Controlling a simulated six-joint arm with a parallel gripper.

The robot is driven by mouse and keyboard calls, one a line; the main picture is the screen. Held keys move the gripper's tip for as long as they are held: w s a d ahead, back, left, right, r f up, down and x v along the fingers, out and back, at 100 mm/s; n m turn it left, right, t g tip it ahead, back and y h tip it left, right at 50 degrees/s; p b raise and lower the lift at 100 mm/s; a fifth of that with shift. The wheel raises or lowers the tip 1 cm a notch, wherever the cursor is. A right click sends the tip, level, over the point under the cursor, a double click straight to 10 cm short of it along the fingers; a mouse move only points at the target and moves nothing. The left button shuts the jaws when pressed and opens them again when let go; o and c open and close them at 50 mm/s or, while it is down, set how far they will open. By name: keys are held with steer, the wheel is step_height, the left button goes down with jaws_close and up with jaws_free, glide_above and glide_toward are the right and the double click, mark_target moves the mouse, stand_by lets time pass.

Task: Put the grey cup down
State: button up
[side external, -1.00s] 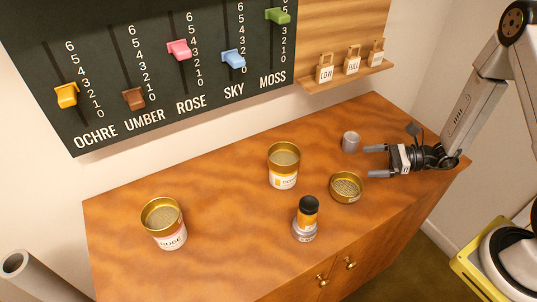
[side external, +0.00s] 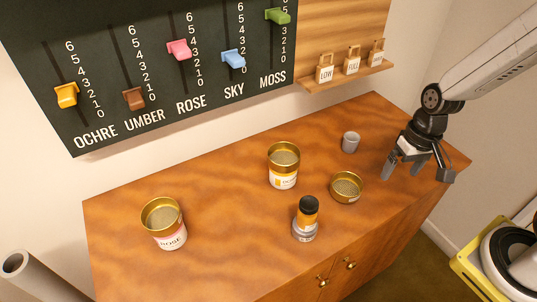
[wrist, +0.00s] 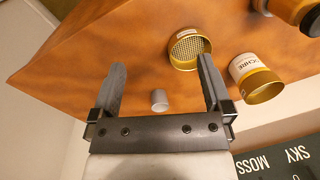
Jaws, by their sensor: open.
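The small grey cup (side external: 351,142) stands upright on the wooden table top (side external: 232,228), toward the back right. It also shows in the wrist view (wrist: 159,101), beyond the gripper's base and between the lines of the two fingers. My gripper (side external: 401,174) is open and empty, to the right of the cup and apart from it, with its fingers pointing down toward the table. Its two dark fingers are spread wide in the wrist view (wrist: 160,66).
A low brass sieve dish (side external: 346,187) stands in front of the cup. The ochre tin (side external: 283,180), a dark-capped bottle (side external: 307,220) and the rose tin (side external: 170,238) stand further left. A slider board (side external: 150,60) and a shelf with tags (side external: 345,77) are behind.

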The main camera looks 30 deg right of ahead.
steer(key=r+n, duration=0.1)
steer(key=w+r+n+t, duration=0.1)
steer(key=r+n+t+h, duration=0.1)
steer(key=shift+w+a, duration=0.2)
steer(key=shift+w, duration=0.1)
stand_by(1.1)
